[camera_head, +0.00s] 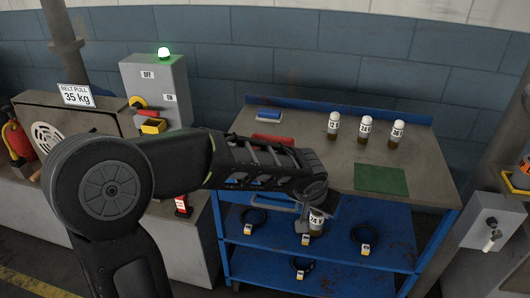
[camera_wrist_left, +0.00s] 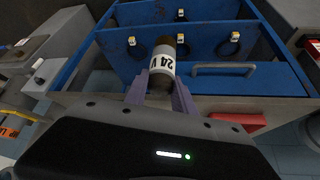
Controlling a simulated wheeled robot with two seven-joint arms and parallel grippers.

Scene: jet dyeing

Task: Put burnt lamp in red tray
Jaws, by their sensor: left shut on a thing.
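A lamp with a white label reading "24 V" and a dark brown end (camera_wrist_left: 162,62) is between the two fingers of my left gripper (camera_wrist_left: 160,95), which is shut on it. In the head view the lamp (camera_head: 317,222) hangs below my left gripper (camera_head: 318,202), in front of the bench's front edge and above the blue shelf. The red tray (camera_head: 272,139) lies on the bench top, behind my left forearm and partly hidden by it. The red tray also shows at the right in the left wrist view (camera_wrist_left: 241,122). My right gripper is in neither view.
Three labelled lamps (camera_head: 364,131) stand upright on the bench top (camera_head: 320,165), near a green mat (camera_head: 381,180). A blue tray (camera_head: 269,115) lies at the back left. Black rings with tags (camera_head: 365,238) are on the blue shelves below. A drawer handle (camera_wrist_left: 224,69) is close to the lamp.

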